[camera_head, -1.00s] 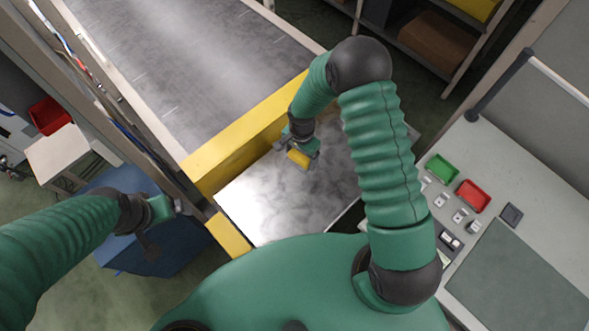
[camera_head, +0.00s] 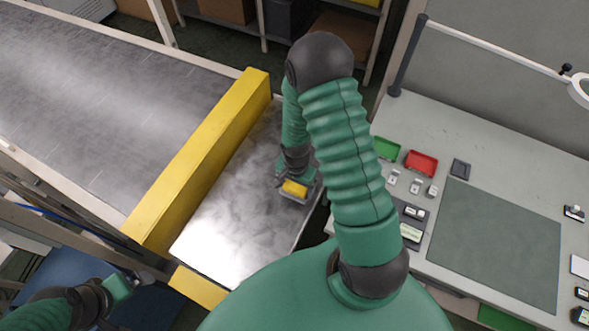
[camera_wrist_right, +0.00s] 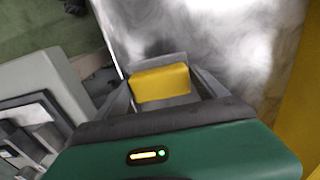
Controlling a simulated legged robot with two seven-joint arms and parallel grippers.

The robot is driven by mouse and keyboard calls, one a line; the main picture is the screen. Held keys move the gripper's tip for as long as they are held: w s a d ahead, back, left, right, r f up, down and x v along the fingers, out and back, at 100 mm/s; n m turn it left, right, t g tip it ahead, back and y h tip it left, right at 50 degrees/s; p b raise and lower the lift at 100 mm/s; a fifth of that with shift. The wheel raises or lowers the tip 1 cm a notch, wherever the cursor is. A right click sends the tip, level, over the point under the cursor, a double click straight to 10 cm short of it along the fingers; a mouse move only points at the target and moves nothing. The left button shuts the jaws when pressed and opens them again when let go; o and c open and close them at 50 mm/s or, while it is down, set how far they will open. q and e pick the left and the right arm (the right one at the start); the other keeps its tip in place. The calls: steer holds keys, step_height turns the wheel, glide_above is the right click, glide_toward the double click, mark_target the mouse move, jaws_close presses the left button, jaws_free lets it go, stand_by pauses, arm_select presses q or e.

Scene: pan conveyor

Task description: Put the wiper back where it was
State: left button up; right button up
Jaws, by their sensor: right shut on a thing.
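The wiper, a yellow block (camera_head: 295,188), is in my right gripper (camera_head: 297,192), over the right edge of the shiny metal plate (camera_head: 225,215). In the right wrist view the same yellow wiper (camera_wrist_right: 160,83) sits between the two grey fingers of my right gripper (camera_wrist_right: 161,86), with the metal plate (camera_wrist_right: 215,40) behind it. I cannot tell whether the wiper touches the plate. My left gripper (camera_head: 140,279) is at the lower left, away from the wiper; its fingers are too small and unclear to read.
A yellow barrier (camera_head: 200,160) separates the plate from the grey conveyor (camera_head: 110,95). To the right stands a light workbench (camera_head: 460,130) with a green tray (camera_head: 386,147), a red tray (camera_head: 421,162), small parts and a dark mat (camera_head: 495,245).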

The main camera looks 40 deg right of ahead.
steer(key=w+d, duration=0.2)
steer(key=w+d+f+b, duration=0.1)
steer(key=w+d, duration=0.1)
steer(key=w, duration=0.1)
steer(key=w+d+b, duration=0.1)
steer(key=w+d, duration=0.1)
steer(key=shift+w+f, duration=0.15)
steer(key=shift+w+d+f+b, duration=0.15)
steer(key=shift+d+f+b, duration=0.1)
steer(key=shift+b, duration=0.1)
step_height(320, 180, down, 3)
steer(key=b, duration=0.3)
steer(key=shift+a+r, duration=0.1)
steer(key=shift+r, duration=0.05)
steer(key=shift+c, duration=0.8)
steer(key=o, duration=1.5)
steer(key=shift+o, duration=0.2)
